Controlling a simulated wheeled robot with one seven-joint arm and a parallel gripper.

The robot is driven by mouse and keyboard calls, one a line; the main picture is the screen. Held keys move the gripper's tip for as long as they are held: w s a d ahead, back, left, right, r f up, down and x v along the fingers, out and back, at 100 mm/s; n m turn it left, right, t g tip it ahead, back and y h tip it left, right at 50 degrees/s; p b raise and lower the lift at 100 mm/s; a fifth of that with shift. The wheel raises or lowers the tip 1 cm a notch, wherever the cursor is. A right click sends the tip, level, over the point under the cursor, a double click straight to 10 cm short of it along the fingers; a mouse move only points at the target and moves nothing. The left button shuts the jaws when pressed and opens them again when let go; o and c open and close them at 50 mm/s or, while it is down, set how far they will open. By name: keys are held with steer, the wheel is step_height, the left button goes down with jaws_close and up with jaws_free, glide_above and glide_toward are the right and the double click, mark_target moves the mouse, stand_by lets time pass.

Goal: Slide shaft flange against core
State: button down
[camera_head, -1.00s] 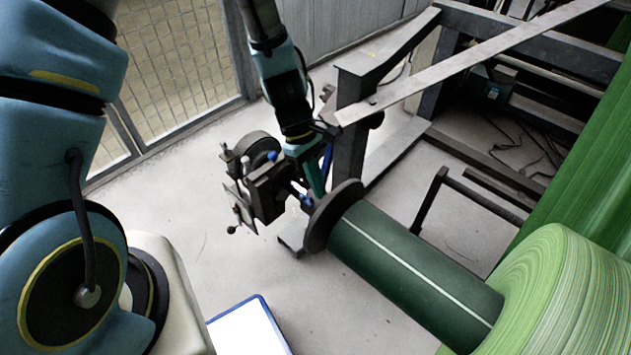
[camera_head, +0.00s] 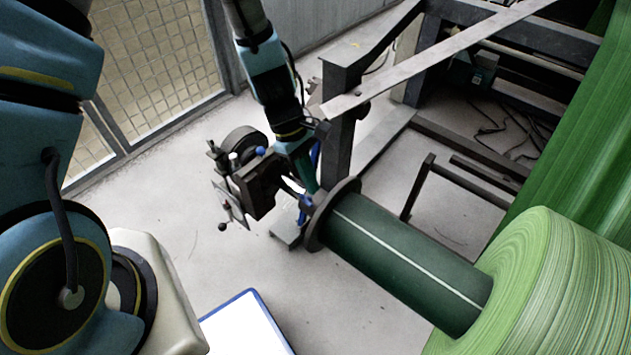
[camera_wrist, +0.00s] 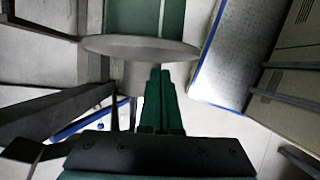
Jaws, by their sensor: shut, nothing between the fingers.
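The shaft flange (camera_head: 318,222) is a dark disc at the left end of the dark green core (camera_head: 405,262), which has a white stripe. In the head view the disc looks close against the core end; contact is hard to tell. My gripper (camera_head: 309,188) is at the flange's left side, fingers shut and empty. In the wrist view the green fingers (camera_wrist: 160,78) are together, their tips at or near the rim of the grey flange (camera_wrist: 110,46). The core (camera_wrist: 142,14) shows beyond the flange. The shaft is mostly hidden.
A large light green roll (camera_head: 545,285) surrounds the core's right part. A black mechanism with knobs (camera_head: 258,187) stands left of the flange. A dark steel post (camera_head: 338,130) and beam rise behind my gripper. A blue-edged white panel (camera_head: 245,325) lies lower down.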

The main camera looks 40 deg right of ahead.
steer(key=shift+w+a+r, duration=0.1)
steer(key=shift+w+r, duration=0.1)
steer(key=shift+w, duration=0.35)
steer(key=shift+w+a+r, duration=0.1)
steer(key=shift+w+r, duration=0.05)
steer(key=shift+w, duration=0.35)
steer(key=v, duration=0.9)
steer(key=shift+r, duration=0.15)
steer(key=w+a+r+m+t+p, duration=0.1)
steer(key=w+a+r+t+p, duration=0.1)
steer(key=w+a+r, duration=0.45)
steer(key=w+a+r+m+t+p, duration=0.1)
steer(key=w+a+r, duration=0.3)
steer(key=a, duration=0.6)
steer(key=a+r+t, duration=0.1)
steer(key=a+r, duration=0.1)
steer(key=a, duration=0.3)
steer(key=a+r+m+t+p, duration=0.1)
steer(key=a+r, duration=0.1)
steer(key=a, duration=0.3)
steer(key=a+r+m+y+p, duration=0.1)
steer(key=a+r, duration=0.1)
steer(key=a, duration=0.3)
steer(key=shift+a+r+t, duration=0.3)
steer(key=shift+t, duration=0.1)
steer(key=c, duration=1.5)
jaws_free()
steer(key=shift+w, duration=0.1)
